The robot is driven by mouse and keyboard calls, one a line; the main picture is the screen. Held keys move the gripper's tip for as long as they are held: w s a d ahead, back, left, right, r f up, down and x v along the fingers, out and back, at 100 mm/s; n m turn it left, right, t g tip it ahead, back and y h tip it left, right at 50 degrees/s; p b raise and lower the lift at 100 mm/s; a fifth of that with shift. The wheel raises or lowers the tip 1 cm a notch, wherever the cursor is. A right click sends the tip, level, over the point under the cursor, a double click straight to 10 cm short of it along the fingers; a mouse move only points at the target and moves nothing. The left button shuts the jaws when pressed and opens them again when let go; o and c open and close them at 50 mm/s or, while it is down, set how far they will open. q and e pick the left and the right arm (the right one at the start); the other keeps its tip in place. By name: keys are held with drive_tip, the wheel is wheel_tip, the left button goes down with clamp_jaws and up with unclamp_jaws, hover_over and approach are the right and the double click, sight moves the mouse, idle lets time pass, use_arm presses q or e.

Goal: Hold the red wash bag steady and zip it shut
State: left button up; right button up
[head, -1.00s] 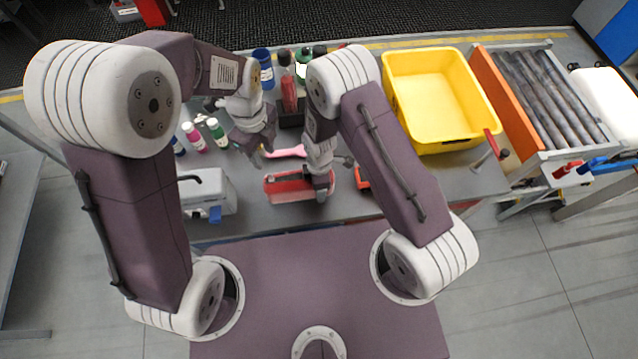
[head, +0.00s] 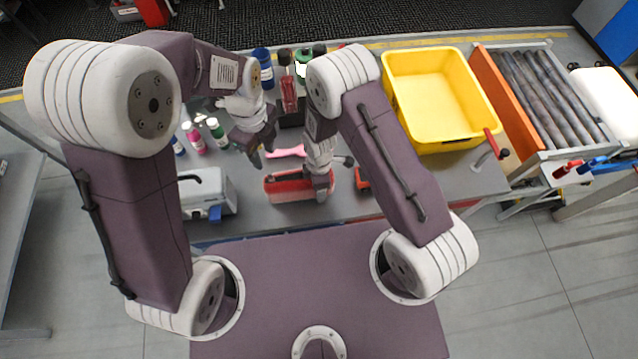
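The red wash bag (head: 287,188) lies on the grey table in front of me, with a pale strip along its upper side. My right gripper (head: 321,196) reaches down at the bag's right end and covers part of it. Its fingertips are too hidden to tell whether they grip the bag. My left gripper (head: 263,155) is above the table, up and left of the bag and apart from it. Its fingers look spread with nothing between them. The zip and its puller are too small to make out.
A pink brush-like item (head: 288,151) lies just behind the bag. Small bottles (head: 196,139) stand at left, a grey-white case (head: 206,192) at front left. A dark holder with bottles (head: 289,95) stands behind. A yellow bin (head: 432,95) and roller conveyor (head: 556,95) are at right.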

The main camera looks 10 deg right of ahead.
sight(267, 173)
use_arm(q)
drive_tip(key=shift+c, duration=0.3)
drive_tip(key=shift+c, duration=0.9)
drive_tip(key=a+n+h, duration=0.5)
drive_tip(key=n, duration=0.2)
drive_tip(key=shift+y, duration=0.3)
drive_tip(key=x, duration=1.1)
drive_tip(key=shift+d, duration=0.15)
clamp_jaws()
